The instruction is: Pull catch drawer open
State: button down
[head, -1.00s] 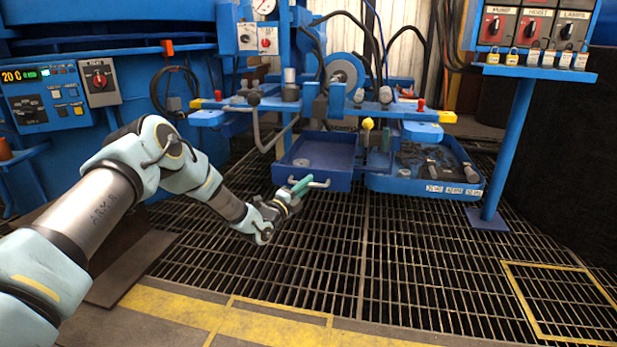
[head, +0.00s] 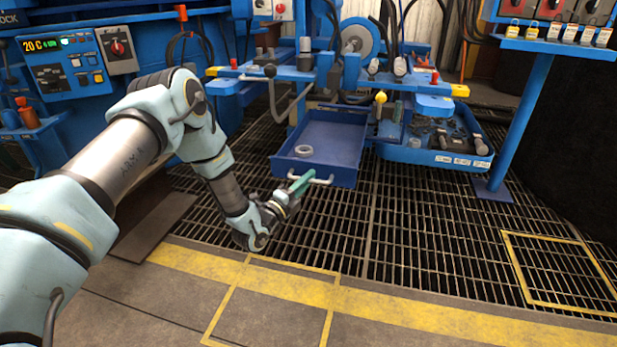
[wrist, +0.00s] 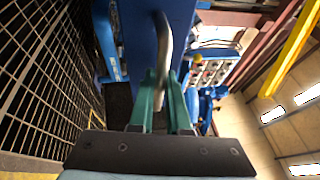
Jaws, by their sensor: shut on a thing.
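The blue catch drawer (head: 333,143) is pulled out from under the blue machine bench in the head view, with a grey ring (head: 303,151) lying inside it. Its pale bar handle (head: 321,181) runs along the front face. My gripper (head: 301,184), with green fingers, is shut on this handle near its left part. In the wrist view the green fingers (wrist: 163,95) close around the grey handle (wrist: 163,45), and the blue drawer front (wrist: 136,40) stands behind it.
A blue tray (head: 440,152) with tools and labels stands right of the drawer. A blue post (head: 520,120) carries a switch panel farther right. The floor grating (head: 400,215) in front of the drawer is clear, up to a yellow floor stripe (head: 390,293).

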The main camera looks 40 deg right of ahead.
jog(key=c, duration=1.2)
grip_release()
jog(key=shift+o, duration=0.2)
jog(key=p+v, duration=0.2)
jog(key=v, duration=0.9)
jog(key=shift+d, duration=0.1)
